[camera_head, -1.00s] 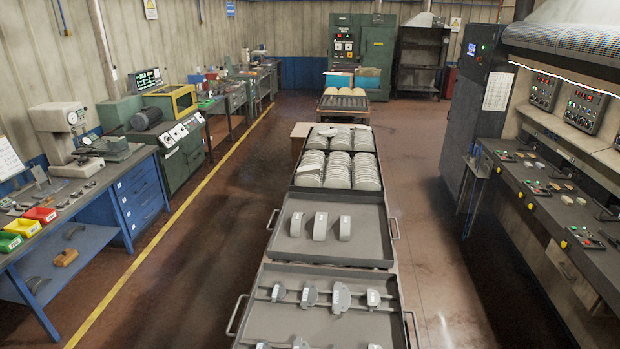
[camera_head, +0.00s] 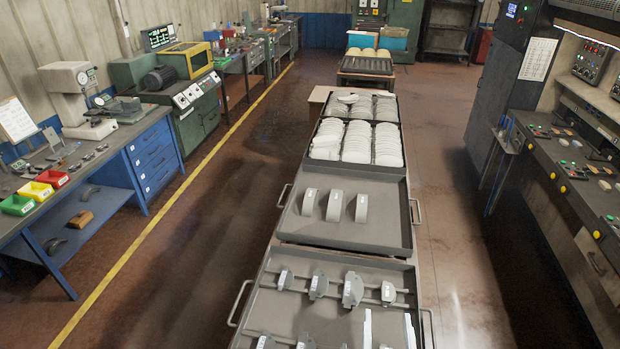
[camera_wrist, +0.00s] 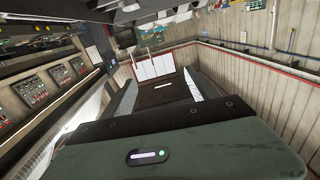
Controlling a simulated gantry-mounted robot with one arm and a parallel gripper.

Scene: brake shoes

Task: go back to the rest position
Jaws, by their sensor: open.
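My gripper (camera_wrist: 160,84) shows in the wrist view as two dark fingers with pale inner faces, spread apart with nothing between them. In the head view, two narrow pale strips stand at the bottom edge over the near tray; I cannot tell if they are my fingers. The near tray (camera_head: 262,318) holds several grey brake shoes (camera_head: 353,291) on rails. The middle tray (camera_head: 385,215) holds three curved pale shoes (camera_head: 335,206) in a row. The far tray (camera_head: 312,133) holds several stacks of pale curved pieces (camera_head: 358,141).
A workbench (camera_head: 120,140) with red, yellow and green bins (camera_head: 36,190) stands at left. A control console (camera_head: 560,165) and dark cabinet (camera_head: 505,75) stand at right. Floor aisles (camera_head: 215,205) flank the tray line. The wrist view shows walls and control panels (camera_wrist: 35,95), tilted.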

